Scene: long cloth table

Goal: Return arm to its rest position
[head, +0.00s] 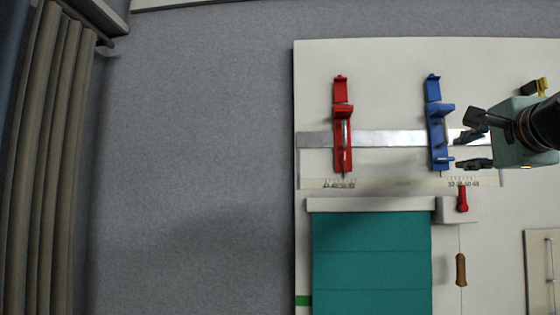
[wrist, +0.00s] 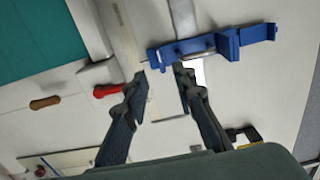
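My gripper (head: 461,152) is at the right of the head view, just right of a blue slider clamp (head: 437,125). In the wrist view my gripper (wrist: 161,80) has its two dark fingers apart, with only pale surface between them. The blue clamp (wrist: 228,46) lies just beyond the fingertips there and is not between them. Whether a fingertip touches it, I cannot tell. The rest position itself is not marked in either view.
A metal rail (head: 385,138) carries the blue clamp and a red one (head: 342,130). A teal cloth (head: 372,265), a red handle (head: 462,199) and a brown toggle (head: 461,270) lie nearer. A yellow-black item (head: 535,87) is beside my arm. Grey floor (head: 200,150) is clear at left.

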